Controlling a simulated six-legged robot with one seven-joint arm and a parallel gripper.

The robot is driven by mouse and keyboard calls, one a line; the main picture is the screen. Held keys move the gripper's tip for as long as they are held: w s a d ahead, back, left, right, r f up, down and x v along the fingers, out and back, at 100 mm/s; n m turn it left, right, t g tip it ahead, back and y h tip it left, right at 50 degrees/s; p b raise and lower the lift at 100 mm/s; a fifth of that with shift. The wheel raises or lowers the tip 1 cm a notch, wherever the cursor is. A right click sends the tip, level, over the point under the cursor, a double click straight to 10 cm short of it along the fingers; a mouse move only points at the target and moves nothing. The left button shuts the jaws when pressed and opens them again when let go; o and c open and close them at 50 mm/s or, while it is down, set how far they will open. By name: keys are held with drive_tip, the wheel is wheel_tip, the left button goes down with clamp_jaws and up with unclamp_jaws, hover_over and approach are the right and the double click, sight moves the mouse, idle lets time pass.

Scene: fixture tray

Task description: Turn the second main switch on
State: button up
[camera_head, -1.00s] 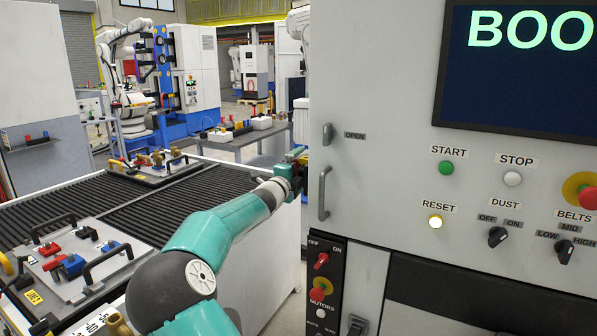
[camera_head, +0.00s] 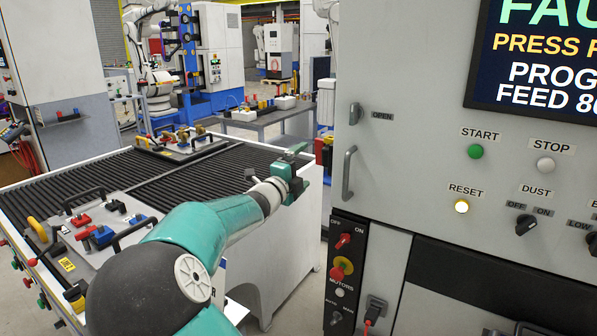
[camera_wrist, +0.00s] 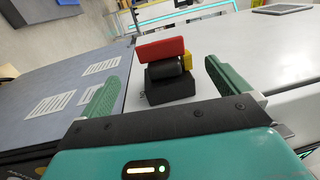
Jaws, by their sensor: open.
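A switch with a red bar handle (camera_wrist: 160,49), a black body (camera_wrist: 168,82) and a bit of yellow behind shows in the wrist view. My gripper (camera_wrist: 162,90) is open, its two green fingers either side of the switch and apart from it. In the head view my gripper (camera_head: 292,162) is over the conveyor's far right corner, left of the grey cabinet. A small red and yellow thing (camera_head: 325,152) shows at the cabinet's edge; I cannot tell if it is the same switch. A red OFF/ON switch (camera_head: 344,241) sits on the cabinet's black panel. The wrist-view switch's setting is unreadable.
The cabinet front (camera_head: 410,180) stands close on the right, with a protruding handle (camera_head: 348,173). A ribbed conveyor (camera_head: 100,178) with fixture trays lies left. A lit RESET button (camera_head: 461,206) and a screen (camera_head: 540,60) show on the cabinet.

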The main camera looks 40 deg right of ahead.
drive_tip(key=shift+s+a+f, duration=0.1)
drive_tip(key=shift+s+a, duration=0.1)
drive_tip(key=shift+a, duration=0.5)
drive_tip(key=shift+f, duration=0.15)
drive_tip(key=c, duration=0.6)
drive_tip(key=shift+s+a+f, duration=0.2)
drive_tip(key=shift+a, duration=0.05)
drive_tip(key=c, duration=0.4)
drive_tip(key=a, duration=0.1)
drive_tip(key=s+a+r, duration=0.1)
drive_tip(key=a, duration=0.1)
drive_tip(key=a+r, duration=0.1)
drive_tip(key=shift+s+a, duration=0.3)
drive_tip(key=shift+a, duration=0.1)
clamp_jaws()
approach(320, 146)
drive_tip(key=x, duration=0.7)
